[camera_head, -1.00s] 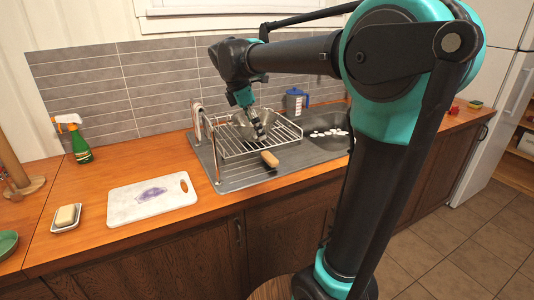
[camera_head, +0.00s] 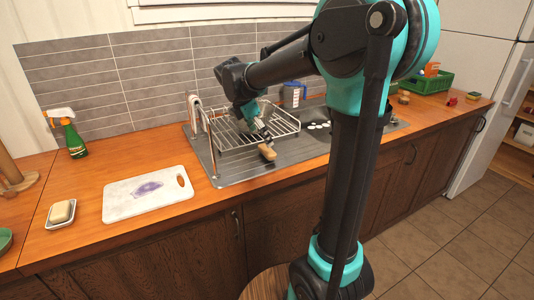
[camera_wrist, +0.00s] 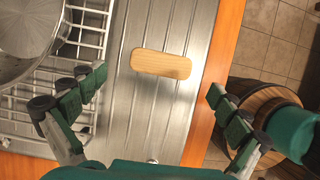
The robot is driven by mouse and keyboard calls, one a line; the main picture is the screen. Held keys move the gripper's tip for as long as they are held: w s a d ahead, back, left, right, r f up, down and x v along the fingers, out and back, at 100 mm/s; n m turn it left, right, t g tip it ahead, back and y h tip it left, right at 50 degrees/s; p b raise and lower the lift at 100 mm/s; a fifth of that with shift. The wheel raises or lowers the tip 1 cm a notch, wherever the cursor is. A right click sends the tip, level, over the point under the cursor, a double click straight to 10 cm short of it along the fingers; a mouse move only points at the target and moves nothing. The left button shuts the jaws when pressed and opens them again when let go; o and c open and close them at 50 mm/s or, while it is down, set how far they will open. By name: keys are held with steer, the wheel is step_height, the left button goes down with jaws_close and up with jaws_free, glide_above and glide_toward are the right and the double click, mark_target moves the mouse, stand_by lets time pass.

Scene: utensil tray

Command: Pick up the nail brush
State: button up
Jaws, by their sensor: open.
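The nail brush (camera_head: 267,152) lies on the metal drainboard in front of the dish rack, its light wooden back up. In the wrist view the brush (camera_wrist: 161,64) lies crosswise on the ribbed steel, and any bristles are hidden beneath it. My gripper (camera_head: 263,138) is just above and behind the brush. In the wrist view my gripper (camera_wrist: 158,84) is open, its green fingers spread wide to either side. The brush is slightly ahead of the line between the fingertips, and nothing is held.
The wire dish rack (camera_head: 222,135) with a steel pan (camera_wrist: 28,40) stands close to my left finger. A white cutting board (camera_head: 147,194), a soap dish (camera_head: 60,213) and a spray bottle (camera_head: 70,134) are at left. A blue-handled jug (camera_head: 293,95) stands behind the sink.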

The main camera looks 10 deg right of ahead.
mark_target(267, 149)
steer(key=shift+s+x, duration=0.2)
steer(key=shift+x, duration=2.5)
steer(key=shift+a, duration=0.1)
steer(key=shift+c, duration=0.5)
steer(key=c, duration=1.1)
steer(key=shift+r, duration=0.1)
step_height(267, 149, up, 20)
